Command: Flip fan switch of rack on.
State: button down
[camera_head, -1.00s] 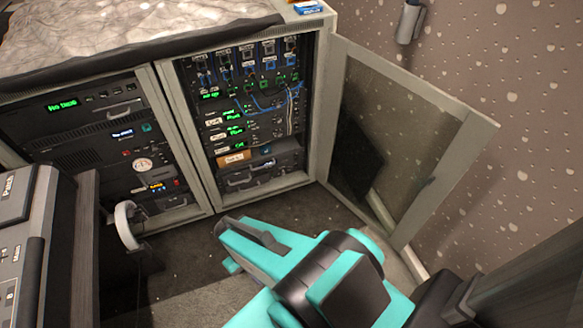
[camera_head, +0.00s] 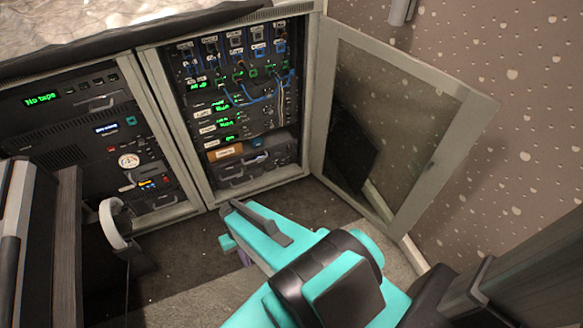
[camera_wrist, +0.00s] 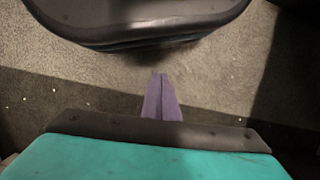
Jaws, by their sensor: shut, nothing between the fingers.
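The rack is a grey-framed cabinet with two bays. The right bay (camera_head: 207,183) holds dark modules with green displays and blue cables, and its glass door (camera_head: 400,125) stands open to the right. The left bay (camera_head: 70,120) holds dark units with a green "No tape" display, a round gauge and small coloured lights. I cannot tell which control is the fan switch; labels are too small to read. My gripper (camera_head: 244,257) is in front of and below the right bay, apart from it. In the wrist view its purple fingers (camera_wrist: 162,98) are together and empty above the floor.
A dark desk or console (camera_head: 40,250) stands at the left, with white headphones (camera_head: 113,223) hanging at its side. A dotted wall (camera_head: 520,60) is at the right. Carpeted floor (camera_head: 170,270) lies between me and the rack. A dark rounded object (camera_wrist: 140,20) fills the wrist view's top.

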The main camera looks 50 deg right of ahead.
jog(key=w+d+f+m+t+b, duration=0.45)
jog(key=w+d+b, duration=0.25)
jog(key=w+d, duration=0.2)
jog(key=w+d+f+m+t+b, duration=0.3)
jog(key=w+d+f+m+b, duration=0.2)
jog(key=w+d+b, duration=0.3)
jog(key=d+m+t+h+b, duration=0.4)
jog(key=d+m+b, duration=0.5)
jog(key=d, duration=2.3)
jog(key=h+b, duration=0.1)
jog(key=b, duration=0.2)
jog(key=shift+w+f+m+t, duration=0.15)
jog(key=shift+f+m+t, duration=0.2)
jog(key=shift+f, duration=0.05)
jog(key=shift+w+d+f, duration=0.1)
jog(key=shift+d, duration=0.05)
